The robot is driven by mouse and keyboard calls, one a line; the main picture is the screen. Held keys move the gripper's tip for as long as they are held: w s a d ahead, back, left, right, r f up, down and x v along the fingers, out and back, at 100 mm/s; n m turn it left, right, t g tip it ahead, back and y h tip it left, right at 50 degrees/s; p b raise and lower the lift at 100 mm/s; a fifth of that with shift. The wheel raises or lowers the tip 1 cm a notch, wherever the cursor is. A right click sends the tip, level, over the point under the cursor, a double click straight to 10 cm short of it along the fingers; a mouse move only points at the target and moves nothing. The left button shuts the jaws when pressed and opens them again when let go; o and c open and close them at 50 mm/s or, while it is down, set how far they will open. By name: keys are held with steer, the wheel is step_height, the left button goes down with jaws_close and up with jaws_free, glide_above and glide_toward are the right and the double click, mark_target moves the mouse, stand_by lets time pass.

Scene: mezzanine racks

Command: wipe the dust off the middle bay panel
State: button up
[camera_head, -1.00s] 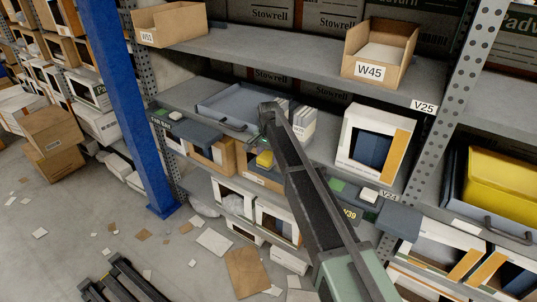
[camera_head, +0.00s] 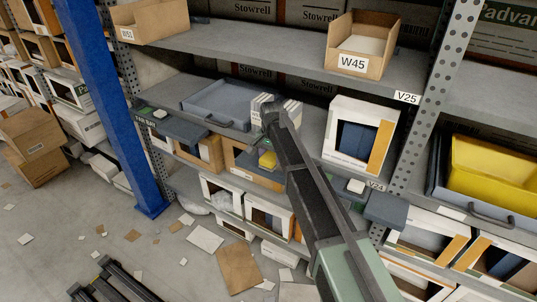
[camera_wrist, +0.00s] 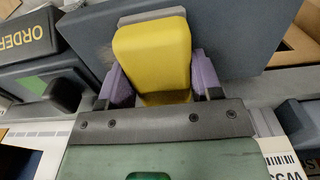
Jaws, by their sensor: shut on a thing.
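My gripper (camera_wrist: 160,82), with purple fingers, is shut on a yellow block with a grey layer along its far edge (camera_wrist: 152,45). In the wrist view the block lies over a flat blue-grey panel (camera_wrist: 229,32). I cannot tell whether block and panel touch, and no dust stands out on the panel. In the head view my arm hides most of the gripper; a bit of the yellow block (camera_head: 267,160) shows left of it, in front of the middle shelf. Which bay this panel belongs to is not clear.
A dark unit lettered "ORDER" (camera_wrist: 27,38) is close on the left in the wrist view. A grey tray (camera_head: 218,105) and a white open-front box (camera_head: 361,135) stand on the shelf. A blue post (camera_head: 107,110) rises at left. Cardboard scraps (camera_head: 239,268) litter the floor.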

steer(key=shift+s+d+f, duration=0.1)
steer(key=shift+s+d, duration=0.25)
steer(key=shift+d, duration=0.3)
steer(key=shift+s+d, duration=0.35)
steer(key=shift+d, duration=0.25)
steer(key=shift+s+d, duration=0.35)
steer(key=shift+d, duration=0.55)
steer(key=shift+s+d, duration=0.35)
steer(key=shift+d, duration=0.55)
step_height(320, 180, up, 6)
steer(key=p, duration=0.6)
steer(key=shift+a, duration=0.1)
step_height(320, 180, up, 3)
steer(key=p, duration=0.3)
